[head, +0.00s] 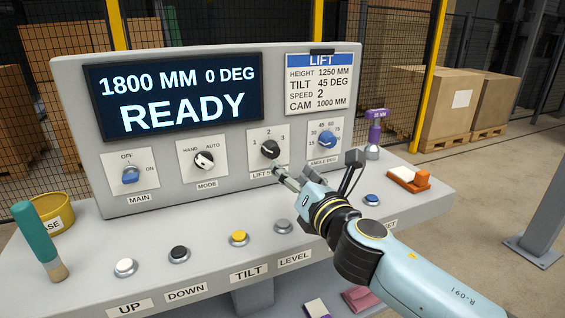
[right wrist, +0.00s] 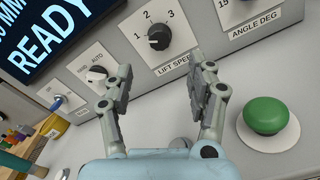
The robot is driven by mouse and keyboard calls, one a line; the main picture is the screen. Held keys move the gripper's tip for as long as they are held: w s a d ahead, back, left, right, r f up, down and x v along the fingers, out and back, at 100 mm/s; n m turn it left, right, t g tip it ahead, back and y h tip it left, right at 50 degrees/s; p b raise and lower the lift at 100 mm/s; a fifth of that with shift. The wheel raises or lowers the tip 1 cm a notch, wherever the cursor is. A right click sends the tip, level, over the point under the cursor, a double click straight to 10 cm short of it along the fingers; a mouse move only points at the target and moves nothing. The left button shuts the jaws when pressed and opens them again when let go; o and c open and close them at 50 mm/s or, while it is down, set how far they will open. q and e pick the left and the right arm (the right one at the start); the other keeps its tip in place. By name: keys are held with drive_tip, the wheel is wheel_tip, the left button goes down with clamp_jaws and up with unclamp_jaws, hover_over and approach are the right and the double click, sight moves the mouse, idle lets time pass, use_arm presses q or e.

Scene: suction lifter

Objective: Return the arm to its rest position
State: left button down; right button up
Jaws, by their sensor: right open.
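My right arm reaches in from the lower right in the head view. Its gripper (head: 316,168) is open in front of the panel, just below the lift speed knob (head: 270,149). In the right wrist view the two fingers (right wrist: 163,76) stand apart with nothing between them. The black lift speed knob (right wrist: 159,37) shows beyond them, apart from the fingertips. A green button (right wrist: 265,115) lies right of the gripper; my arm hides it in the head view. My left gripper is not in view.
The display (head: 175,95) reads 1800 MM, 0 DEG, READY. A lift card (head: 320,84) is beside it. Mode knob (head: 204,160), blue angle knob (head: 327,140), push buttons, a teal-handled tool (head: 37,235), purple-topped post (head: 375,130) and orange-and-white object (head: 408,178) surround the arm.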

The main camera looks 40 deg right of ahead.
drive_tip(key=v, duration=0.2)
drive_tip(key=shift+s, duration=0.3)
